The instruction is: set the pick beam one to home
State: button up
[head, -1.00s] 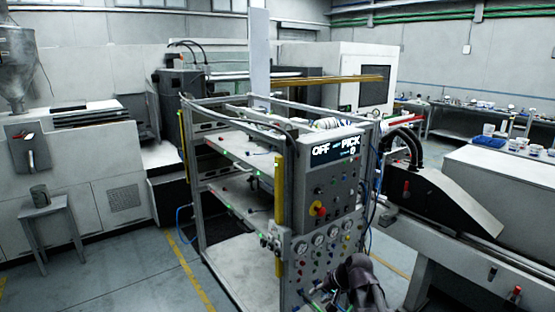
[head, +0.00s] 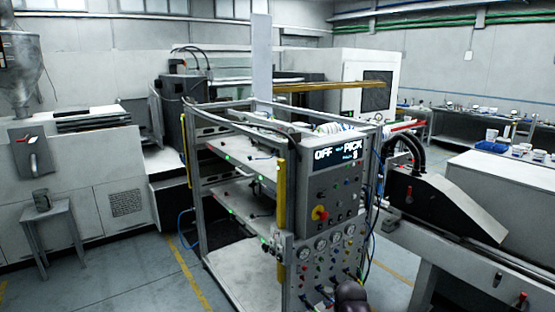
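The control panel (head: 336,195) is on the front of the metal frame machine (head: 240,195). Its display (head: 338,157) reads OFF and PICK in large letters, with smaller characters below that are hard to read. A red knob on a yellow base (head: 319,213) and several small buttons sit under the display. I cannot tell which bar in the frame is pick beam one. A dark rounded part of my arm or gripper (head: 352,297) shows at the bottom edge, in front of the lower panel. Its fingers cannot be made out.
Gauges (head: 320,245) and several coloured fittings fill the lower panel. A grey stool (head: 48,222) stands at the left. A black-sided conveyor unit (head: 440,205) is close at the right. The floor at the front left (head: 110,270) is clear.

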aim_at(261, 119)
jog(key=z, duration=0.05)
jog(key=k, duration=0.65)
jog(key=u, duration=0.5)
jog(key=i, duration=0.95)
jog(key=u, duration=0.45)
jog(key=i, duration=1.65)
jog(key=z, duration=0.45)
